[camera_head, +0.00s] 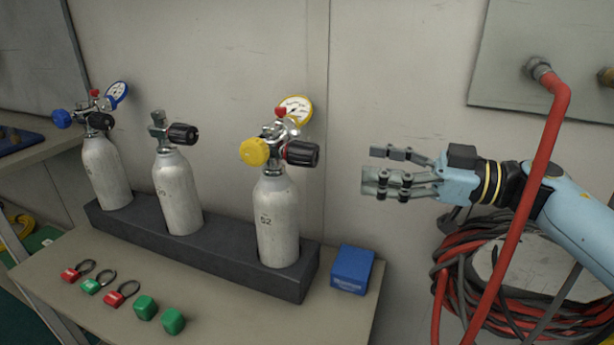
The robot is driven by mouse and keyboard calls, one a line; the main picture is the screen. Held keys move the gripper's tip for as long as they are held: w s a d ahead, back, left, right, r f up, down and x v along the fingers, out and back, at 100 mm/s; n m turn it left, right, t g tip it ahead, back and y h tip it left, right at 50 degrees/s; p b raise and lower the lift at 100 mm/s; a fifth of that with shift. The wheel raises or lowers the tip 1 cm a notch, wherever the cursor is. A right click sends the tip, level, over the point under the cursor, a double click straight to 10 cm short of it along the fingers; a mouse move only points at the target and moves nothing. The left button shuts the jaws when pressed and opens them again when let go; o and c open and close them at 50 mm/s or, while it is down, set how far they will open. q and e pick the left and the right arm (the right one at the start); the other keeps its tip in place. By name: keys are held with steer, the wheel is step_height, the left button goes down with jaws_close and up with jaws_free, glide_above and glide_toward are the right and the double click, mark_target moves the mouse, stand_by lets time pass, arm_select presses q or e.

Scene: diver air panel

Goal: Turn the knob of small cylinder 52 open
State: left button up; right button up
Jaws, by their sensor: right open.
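Small cylinder 52 (278,225) stands upright in the right end of a dark rack (200,250) on the bench. Its black knob (302,153) sticks out to the right of its valve. A regulator with a yellow knob (254,152) and a yellow-rimmed gauge (296,109) is fitted on the valve. My right gripper (375,170) is open and empty, to the right of the black knob and apart from it, with its fingers pointing left. My left gripper is not in view.
Two more cylinders stand in the rack, a middle one (178,195) and a left one (105,172) with a blue knob. A blue box (351,269) sits right of the rack. Red and green tags and green caps (172,321) lie in front. A red hose (529,190) crosses before my right arm.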

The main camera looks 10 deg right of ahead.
mark_target(317, 155)
steer(key=x, duration=0.9)
steer(key=shift+w+a, duration=0.15)
steer(key=shift+a, duration=0.1)
steer(key=shift+w+a, duration=0.3)
steer(key=shift+a, duration=0.15)
steer(key=c, duration=1.2)
steer(key=shift+o, duration=0.2)
steer(key=shift+r, duration=0.1)
